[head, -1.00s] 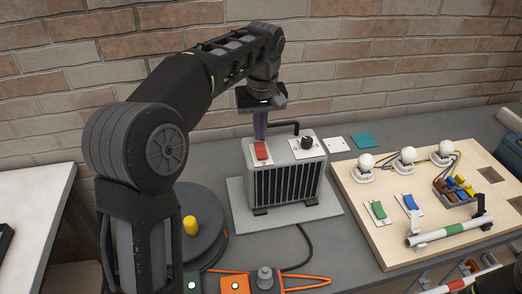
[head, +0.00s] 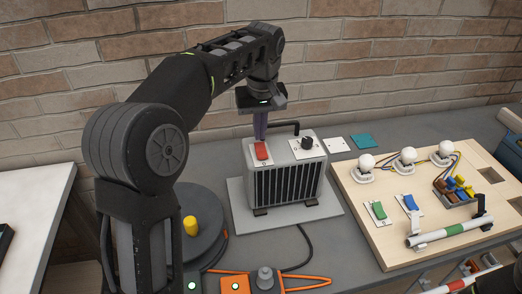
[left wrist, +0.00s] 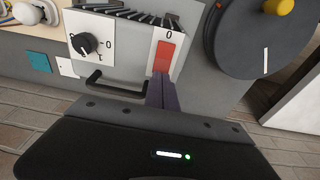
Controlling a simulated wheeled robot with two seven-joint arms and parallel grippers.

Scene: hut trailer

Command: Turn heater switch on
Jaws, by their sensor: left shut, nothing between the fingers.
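The heater (head: 285,182) is a grey box with a black front grille, standing on a grey plate. On its top are a red rocker switch (head: 261,150) on a white plate and a black dial (head: 307,143). My left gripper (head: 260,136) points down at the back end of the red switch, its fingers together with nothing between them. In the left wrist view the fingertips (left wrist: 161,82) meet the near edge of the red switch (left wrist: 165,57); I cannot tell whether they press it.
A black handle (head: 284,126) rises behind the switch and dial. A wooden board (head: 370,230) with bulbs, green and blue switches and a clamped bar stands at right. A dark reel (head: 178,222) with a yellow knob is at left.

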